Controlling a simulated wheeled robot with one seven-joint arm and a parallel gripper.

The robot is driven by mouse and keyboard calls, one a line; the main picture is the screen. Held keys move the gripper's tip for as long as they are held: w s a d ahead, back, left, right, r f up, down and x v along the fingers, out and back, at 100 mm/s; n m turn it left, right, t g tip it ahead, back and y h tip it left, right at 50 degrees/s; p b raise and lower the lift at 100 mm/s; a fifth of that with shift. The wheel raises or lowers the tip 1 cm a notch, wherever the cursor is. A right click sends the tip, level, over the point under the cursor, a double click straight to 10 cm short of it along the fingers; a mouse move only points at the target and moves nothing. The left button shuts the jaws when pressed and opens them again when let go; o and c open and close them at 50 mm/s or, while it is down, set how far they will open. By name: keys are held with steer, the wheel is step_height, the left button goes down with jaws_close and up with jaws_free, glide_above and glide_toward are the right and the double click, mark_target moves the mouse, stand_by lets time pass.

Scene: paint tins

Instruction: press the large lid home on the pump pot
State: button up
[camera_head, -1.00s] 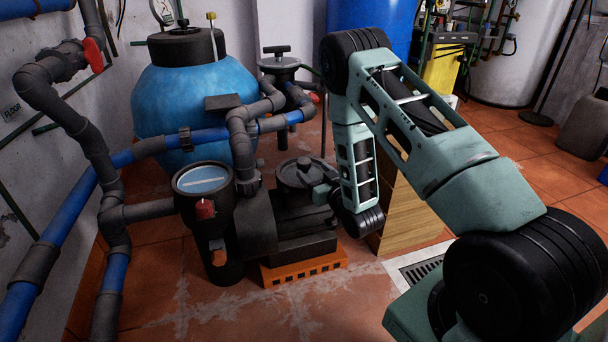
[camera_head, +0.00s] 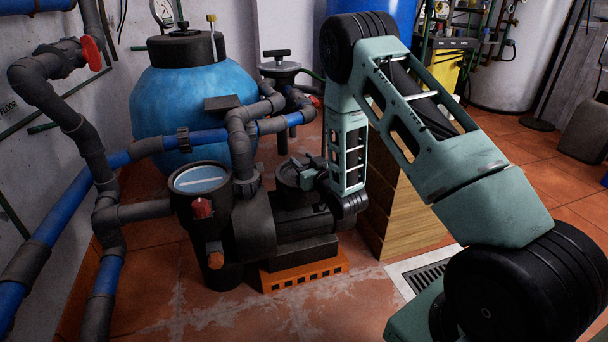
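The pump stands at centre left. Its round black pot (camera_head: 222,262) has a pale, see-through round top (camera_head: 199,178) with a dark rim, and a red handle on its front. A dark round lid-like piece (camera_head: 288,173) shows over the pump's motor body (camera_head: 300,222), partly hidden by my gripper. My gripper (camera_head: 304,178) is at the right side of this dark round piece, pointing left. It is small and dark against dark parts, so its fingers and any contact cannot be made out. I cannot tell whether the dark piece is held or resting.
An orange perforated block (camera_head: 305,271) lies under the pump. Grey and blue pipes (camera_head: 75,205) crowd the left, and a blue tank (camera_head: 195,100) stands behind. The front floor is clear.

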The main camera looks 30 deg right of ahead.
mark_target(304, 160)
steer(key=shift+c, duration=0.4)
step_height(304, 160, up, 10)
steer(key=p, duration=0.5)
steer(key=shift+p, duration=0.35)
